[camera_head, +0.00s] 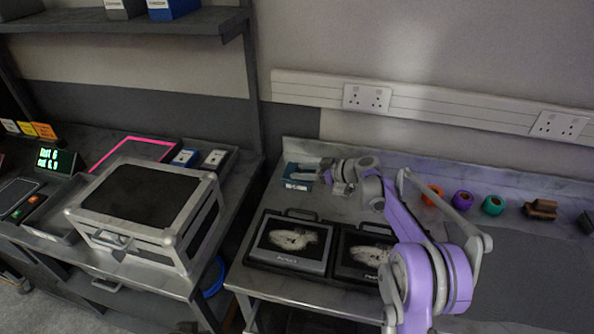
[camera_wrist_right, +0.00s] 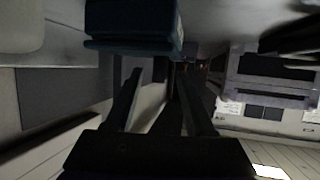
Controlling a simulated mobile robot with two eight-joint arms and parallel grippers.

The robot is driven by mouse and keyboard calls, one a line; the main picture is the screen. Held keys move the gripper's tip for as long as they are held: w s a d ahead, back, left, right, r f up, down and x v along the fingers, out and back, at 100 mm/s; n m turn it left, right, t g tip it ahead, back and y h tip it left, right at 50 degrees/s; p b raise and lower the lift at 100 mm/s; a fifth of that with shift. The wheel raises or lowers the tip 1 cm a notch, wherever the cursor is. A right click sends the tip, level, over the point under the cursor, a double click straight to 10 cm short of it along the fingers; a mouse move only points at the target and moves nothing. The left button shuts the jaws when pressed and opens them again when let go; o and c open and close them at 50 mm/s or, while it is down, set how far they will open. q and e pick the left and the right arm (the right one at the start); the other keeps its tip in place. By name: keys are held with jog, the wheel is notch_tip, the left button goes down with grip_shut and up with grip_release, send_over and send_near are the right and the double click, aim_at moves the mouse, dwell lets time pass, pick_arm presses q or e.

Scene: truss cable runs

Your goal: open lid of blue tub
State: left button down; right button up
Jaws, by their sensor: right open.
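The blue tub (camera_head: 297,184) is small, with a white label on its front. It stands at the back left of the right-hand bench. My right gripper (camera_head: 308,167) reaches in from the right, close by the tub, and partly covers its top. In the right wrist view the gripper's two dark fingers (camera_wrist_right: 160,72) are spread apart with nothing seen between them. A dark blue body (camera_wrist_right: 133,20), probably the tub, is at the top of that view, near the fingertips. I cannot tell whether they touch it. My left gripper is not in view.
Two dark cases with pale pictures (camera_head: 290,243) lie in front of the tub. Orange, purple and green rolls (camera_head: 493,205) stand to the right along the back. A silver-edged case (camera_head: 140,195) sits on the left bench. A dark shelf post (camera_head: 252,80) rises between the benches.

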jog(key=shift+x, duration=1.1)
grip_shut()
dwell(0.7)
